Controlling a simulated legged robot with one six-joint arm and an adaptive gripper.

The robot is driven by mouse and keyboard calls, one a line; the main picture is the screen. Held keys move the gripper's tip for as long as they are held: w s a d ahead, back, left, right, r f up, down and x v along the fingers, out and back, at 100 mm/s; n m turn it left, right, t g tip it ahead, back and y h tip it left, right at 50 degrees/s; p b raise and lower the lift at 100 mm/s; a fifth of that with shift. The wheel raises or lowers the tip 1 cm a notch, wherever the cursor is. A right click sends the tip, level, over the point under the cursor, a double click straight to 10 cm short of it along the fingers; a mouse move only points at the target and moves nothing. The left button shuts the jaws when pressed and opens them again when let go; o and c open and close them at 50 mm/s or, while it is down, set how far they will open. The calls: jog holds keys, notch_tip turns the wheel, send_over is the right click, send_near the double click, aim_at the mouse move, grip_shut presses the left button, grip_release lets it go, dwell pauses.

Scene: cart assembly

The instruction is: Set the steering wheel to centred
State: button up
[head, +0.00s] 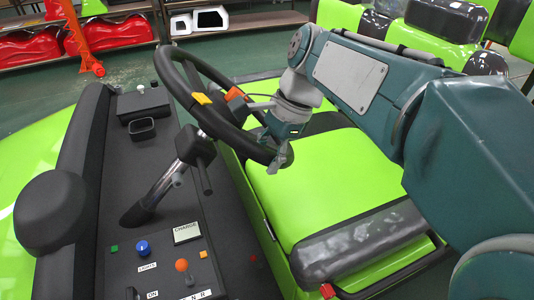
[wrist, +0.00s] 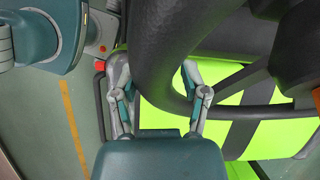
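The black steering wheel (head: 177,86) stands tilted on its column above the dark dashboard in the head view. A yellow mark (head: 201,99) sits on the wheel, and an orange piece (head: 234,93) shows beside it. My gripper (head: 279,158) is at the wheel's lower right rim, over the green seat. In the wrist view, the rim (wrist: 160,70) runs between the spread fingers of my gripper (wrist: 156,85). The fingers are apart, one on each side of the rim. I cannot tell whether either touches it.
The dashboard carries a blue knob (head: 142,247), an orange knob (head: 181,265) and a charge display (head: 187,233). A column lever (head: 203,176) sits below the wheel. The green seat (head: 325,180) lies below my arm. Shelves with red parts (head: 108,35) stand behind.

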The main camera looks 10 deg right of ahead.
grip_shut()
jog(key=shift+r, duration=0.1)
